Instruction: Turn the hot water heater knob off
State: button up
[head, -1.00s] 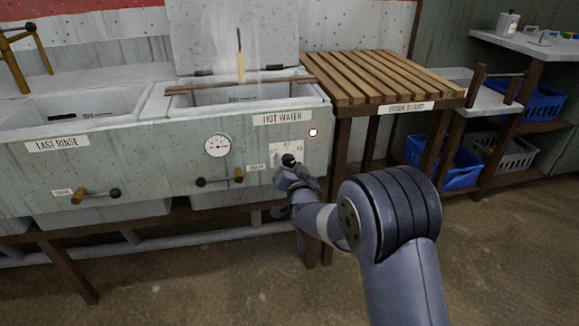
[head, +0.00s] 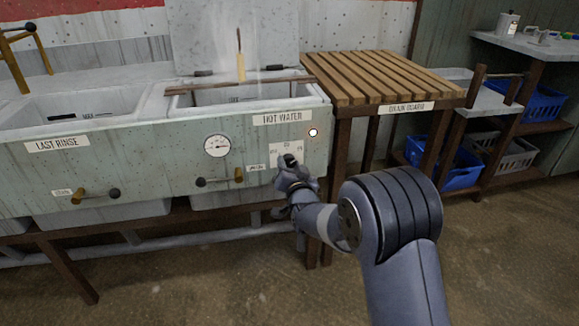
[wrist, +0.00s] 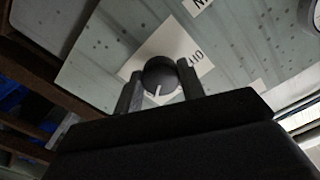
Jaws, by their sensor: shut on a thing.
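The heater knob (wrist: 160,75) is a round black dial with a white pointer line, on a white label plate (head: 286,148) at the right end of the sink front, below the HOT WATER sign (head: 283,118). My gripper (wrist: 161,88) is at the knob, with one finger on each side of it, shut on it. In the wrist view the pointer line points down toward my gripper; part of the plate's lettering shows to the right of the knob. In the head view my gripper (head: 289,165) covers much of the knob.
A round white gauge (head: 217,146) and a valve lever (head: 220,179) are left of the knob. A small white light (head: 313,132) is up and right of it. A slatted wooden drain board (head: 385,75) stands to the right. Steam rises from the hot water basin (head: 240,93).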

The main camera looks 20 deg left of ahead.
jog(key=shift+n, duration=0.3)
jog(key=n+b, duration=0.3)
jog(key=n, duration=0.2)
jog(key=shift+n, duration=0.3)
jog(key=n+b, duration=0.1)
jog(key=n, duration=0.4)
jog(key=shift+d, duration=0.1)
jog(key=n, duration=0.6)
jog(key=shift+r+n+b, duration=0.1)
jog(key=shift+n+b, duration=0.3)
jog(key=n, duration=0.5)
jog(key=shift+n, duration=0.3)
jog(key=o, duration=1)
